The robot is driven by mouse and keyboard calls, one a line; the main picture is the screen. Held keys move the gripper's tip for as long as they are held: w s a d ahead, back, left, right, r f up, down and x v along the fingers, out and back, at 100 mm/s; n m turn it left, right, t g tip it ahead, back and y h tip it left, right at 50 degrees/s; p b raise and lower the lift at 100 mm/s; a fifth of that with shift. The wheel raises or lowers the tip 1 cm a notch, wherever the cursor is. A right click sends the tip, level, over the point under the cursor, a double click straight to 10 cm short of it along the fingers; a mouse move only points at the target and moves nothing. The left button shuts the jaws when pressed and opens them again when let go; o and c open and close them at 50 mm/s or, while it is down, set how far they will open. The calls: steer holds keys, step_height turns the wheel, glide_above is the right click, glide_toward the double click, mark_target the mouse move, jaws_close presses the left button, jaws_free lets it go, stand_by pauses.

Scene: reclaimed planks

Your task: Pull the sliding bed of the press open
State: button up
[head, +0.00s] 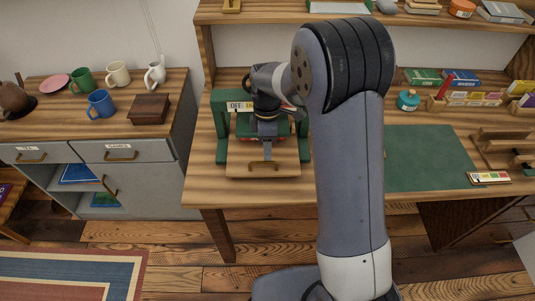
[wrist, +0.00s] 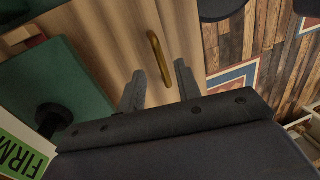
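The green press (head: 222,148) stands on the wooden bench, with my arm partly in front of it. Its sliding bed (head: 240,170) is a pale wooden board at the front, with a brass handle (head: 263,165). My gripper (head: 266,141) points down over the bed just behind the handle. In the wrist view my gripper (wrist: 159,68) is open. The brass handle (wrist: 158,55) lies ahead of and partly between the two fingertips, with space on both sides. I cannot tell whether the fingers reach down to its depth. The wooden bed (wrist: 105,40) shows around it.
A green mat (head: 425,157) lies on the bench to the right. A cabinet (head: 150,178) with mugs and a brown box (head: 149,108) stands to the left. A striped rug (head: 70,275) lies at lower left.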

steer(key=shift+s+f, duration=0.2)
steer(key=shift+f, duration=0.65)
steer(key=shift+s+f, duration=0.15)
steer(key=shift+f, duration=0.7)
jaws_close()
